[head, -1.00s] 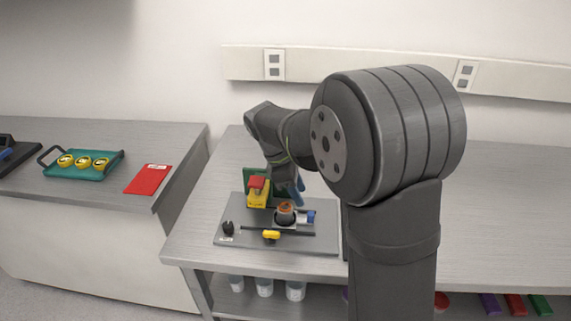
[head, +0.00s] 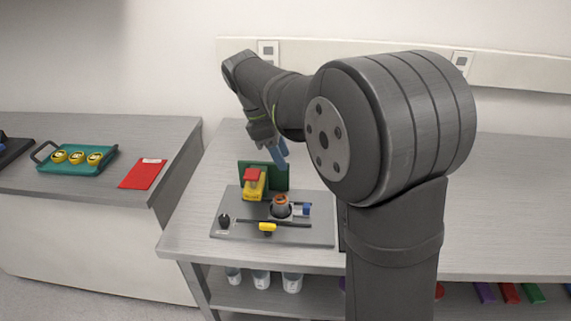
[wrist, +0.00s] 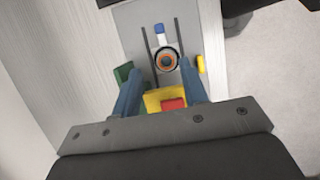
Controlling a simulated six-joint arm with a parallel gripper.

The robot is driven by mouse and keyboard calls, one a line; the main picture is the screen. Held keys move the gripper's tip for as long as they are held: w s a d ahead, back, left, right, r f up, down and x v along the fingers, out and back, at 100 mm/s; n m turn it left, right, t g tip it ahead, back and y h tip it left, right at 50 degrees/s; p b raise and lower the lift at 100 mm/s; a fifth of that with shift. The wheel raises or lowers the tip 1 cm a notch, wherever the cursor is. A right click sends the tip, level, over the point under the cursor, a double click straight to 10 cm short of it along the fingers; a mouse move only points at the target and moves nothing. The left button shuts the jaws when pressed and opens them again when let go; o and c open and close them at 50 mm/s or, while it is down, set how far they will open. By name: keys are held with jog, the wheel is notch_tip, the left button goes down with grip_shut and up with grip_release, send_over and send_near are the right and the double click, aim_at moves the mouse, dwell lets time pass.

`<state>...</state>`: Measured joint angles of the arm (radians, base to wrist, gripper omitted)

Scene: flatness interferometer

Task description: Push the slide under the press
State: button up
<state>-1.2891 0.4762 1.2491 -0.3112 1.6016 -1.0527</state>
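My gripper (head: 281,150) is above and behind the fixture. In the wrist view its blue fingers (wrist: 158,72) are apart, with nothing between them.
A yellow knob (head: 267,227) is at the front of the base plate, and a black knob (head: 224,220) at front left. On the left bench are a teal tray (head: 75,165) with three yellow pieces and a red clipboard (head: 142,174). Bench to the right looks clear.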

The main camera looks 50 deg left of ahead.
aim_at(306, 205)
jog(key=w+d+g+y, duration=0.3)
jog(key=w+d, duration=0.2)
notch_tip(306, 205, down, 17)
jog(key=shift+s+a+r, duration=0.1)
jog(key=shift+s+r, duration=0.05)
jog(key=shift+r, duration=0.05)
jog(key=shift+c, duration=0.2)
grip_shut()
